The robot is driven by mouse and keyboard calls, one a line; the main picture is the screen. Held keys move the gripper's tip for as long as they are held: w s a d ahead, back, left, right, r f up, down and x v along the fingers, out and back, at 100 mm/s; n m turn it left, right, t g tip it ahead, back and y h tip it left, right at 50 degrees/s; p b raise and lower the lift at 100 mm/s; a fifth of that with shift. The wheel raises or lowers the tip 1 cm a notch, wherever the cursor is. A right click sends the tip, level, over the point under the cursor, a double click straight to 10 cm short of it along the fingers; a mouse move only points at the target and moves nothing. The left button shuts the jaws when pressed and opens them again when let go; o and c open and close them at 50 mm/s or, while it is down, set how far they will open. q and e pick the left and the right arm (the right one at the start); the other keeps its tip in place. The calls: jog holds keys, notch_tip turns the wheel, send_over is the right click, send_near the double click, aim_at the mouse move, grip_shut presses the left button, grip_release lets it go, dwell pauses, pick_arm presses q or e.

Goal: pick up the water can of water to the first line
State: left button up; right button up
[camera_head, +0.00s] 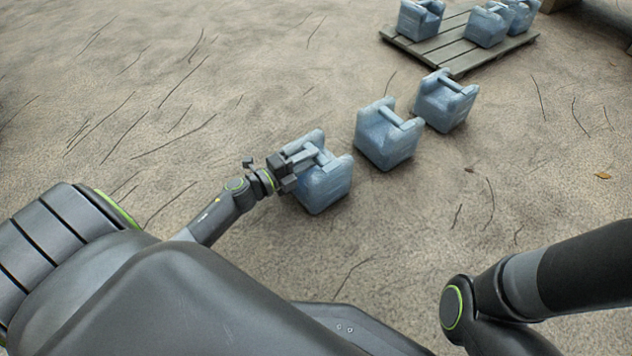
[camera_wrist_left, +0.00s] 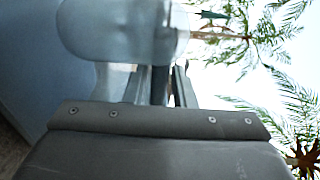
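The nearest water can (camera_head: 326,188) is a blue-grey block-shaped can with a bar handle across its top. It stands upright on the ground in front of me. My left gripper (camera_head: 300,163) is at this can's handle, reaching in from the left. In the left wrist view the rounded pale handle (camera_wrist_left: 115,28) crosses the top, right at the fingers (camera_wrist_left: 160,85), and the can's blue side (camera_wrist_left: 45,75) fills the left. The fingertips are hidden or blurred there, so I cannot tell whether they grip the handle. My right gripper is out of view.
Two similar cans, a middle one (camera_head: 385,142) and a farther one (camera_head: 445,106), stand in a row to the right. A wooden pallet (camera_head: 452,52) at the back right holds three more cans (camera_head: 486,27). The cracked ground (camera_head: 180,120) at left is clear.

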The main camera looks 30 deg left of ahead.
pick_arm(q)
grip_shut()
dwell(1.0)
jog(key=shift+r, duration=0.1)
